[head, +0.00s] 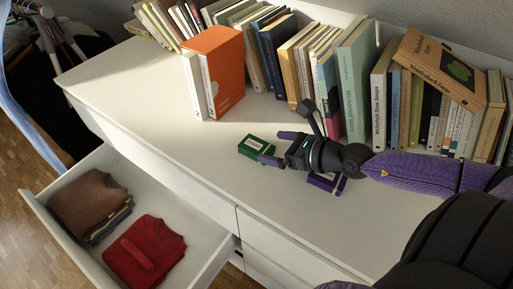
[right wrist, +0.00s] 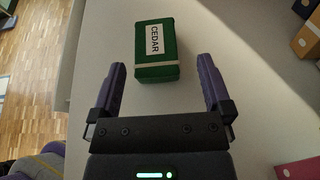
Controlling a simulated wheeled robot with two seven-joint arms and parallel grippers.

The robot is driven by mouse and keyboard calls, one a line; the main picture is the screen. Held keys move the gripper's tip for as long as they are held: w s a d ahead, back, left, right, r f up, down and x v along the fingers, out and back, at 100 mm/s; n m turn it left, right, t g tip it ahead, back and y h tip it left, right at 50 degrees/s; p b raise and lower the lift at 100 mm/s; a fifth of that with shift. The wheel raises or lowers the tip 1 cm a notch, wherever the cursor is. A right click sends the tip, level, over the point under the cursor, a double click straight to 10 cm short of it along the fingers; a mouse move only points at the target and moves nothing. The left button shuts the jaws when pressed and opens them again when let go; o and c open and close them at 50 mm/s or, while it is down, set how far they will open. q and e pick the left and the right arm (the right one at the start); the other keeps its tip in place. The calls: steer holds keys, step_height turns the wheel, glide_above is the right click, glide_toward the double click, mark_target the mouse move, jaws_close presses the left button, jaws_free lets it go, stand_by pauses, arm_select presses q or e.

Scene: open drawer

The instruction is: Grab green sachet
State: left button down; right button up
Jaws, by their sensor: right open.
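The green sachet (head: 256,148) is a small green block lying on the white dresser top. In the right wrist view the green sachet (right wrist: 154,52) shows a white label reading CEDAR and a pale band. My right gripper (head: 273,148) is open and empty. In the right wrist view its two purple fingers (right wrist: 162,80) point toward the sachet, which lies just beyond and between their tips, apart from both. A purple sachet (head: 326,183) lies on the dresser partly under my right gripper. My left gripper is not in view.
Below, an open drawer (head: 165,185) holds folded brown clothes (head: 90,200) and a red sweater (head: 145,250). The dresser top's left part is clear.

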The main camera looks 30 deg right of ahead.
mark_target(257, 146)
steer(key=x, duration=0.2)
steer(key=b+x, duration=0.1)
steer(key=x, duration=0.1)
steer(key=shift+w+a+f, duration=0.1)
steer(key=shift+a+f, duration=0.2)
steer(key=shift+f, duration=0.05)
steer(key=shift+w+a+f, duration=0.1)
steer(key=shift+w+a, duration=0.05)
steer(key=shift+w, duration=0.2)
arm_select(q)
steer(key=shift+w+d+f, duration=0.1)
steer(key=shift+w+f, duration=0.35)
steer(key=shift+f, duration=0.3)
arm_select(e)
steer(key=shift+c, duration=0.3)
